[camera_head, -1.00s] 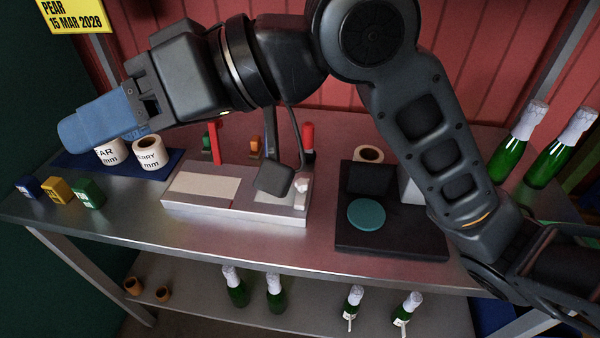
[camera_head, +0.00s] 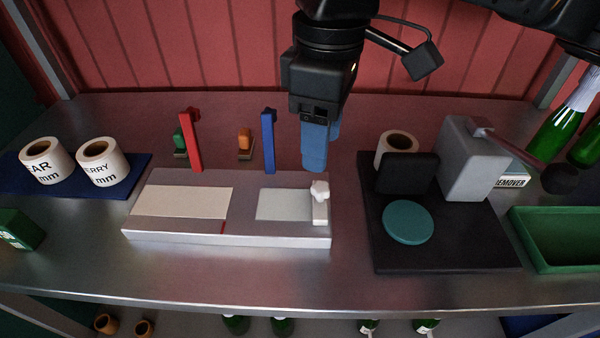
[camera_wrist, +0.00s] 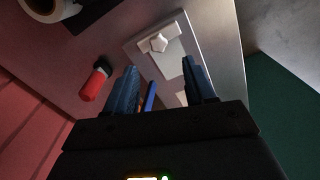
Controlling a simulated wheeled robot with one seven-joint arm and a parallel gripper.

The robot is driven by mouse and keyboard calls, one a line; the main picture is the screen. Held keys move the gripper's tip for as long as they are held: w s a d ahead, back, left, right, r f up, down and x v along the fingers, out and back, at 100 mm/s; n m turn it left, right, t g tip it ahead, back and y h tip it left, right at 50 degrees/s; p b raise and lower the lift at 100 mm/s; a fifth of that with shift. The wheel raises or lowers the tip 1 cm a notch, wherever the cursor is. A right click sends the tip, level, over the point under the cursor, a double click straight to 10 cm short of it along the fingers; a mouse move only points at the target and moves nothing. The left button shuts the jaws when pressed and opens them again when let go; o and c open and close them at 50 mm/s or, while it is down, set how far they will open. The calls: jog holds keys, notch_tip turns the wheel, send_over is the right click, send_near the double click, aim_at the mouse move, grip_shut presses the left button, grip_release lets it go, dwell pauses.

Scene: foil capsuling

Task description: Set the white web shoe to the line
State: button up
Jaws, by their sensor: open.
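The white web shoe (camera_head: 320,208), with a star-shaped knob on top, sits at the right end of the pale metal block (camera_head: 180,240). A thin red line (camera_head: 223,227) marks the block's front edge, left of the shoe. The shoe also shows near the top of the wrist view (camera_wrist: 172,35). My gripper (camera_head: 314,160) points down behind the block's right end, above and behind the shoe and apart from it. In the wrist view its two blue fingers (camera_wrist: 160,82) are spread, with nothing held between them.
A red upright (camera_head: 191,142) and a blue upright (camera_head: 268,142) stand at the block's back edge. A red-topped cylinder (camera_wrist: 95,84) is near the fingers. A dark fixture (camera_head: 450,240) with a teal disc stands right. Label rolls (camera_head: 103,162) are left. The front bench strip is clear.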

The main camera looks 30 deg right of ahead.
aim_at(318, 185)
jog(key=shift+d+f, duration=0.15)
jog(key=shift+f, duration=0.4)
notch_tip(318, 185, down, 7)
jog(key=shift+r, duration=0.15)
grip_shut()
dwell(0.3)
jog(key=shift+w, duration=0.1)
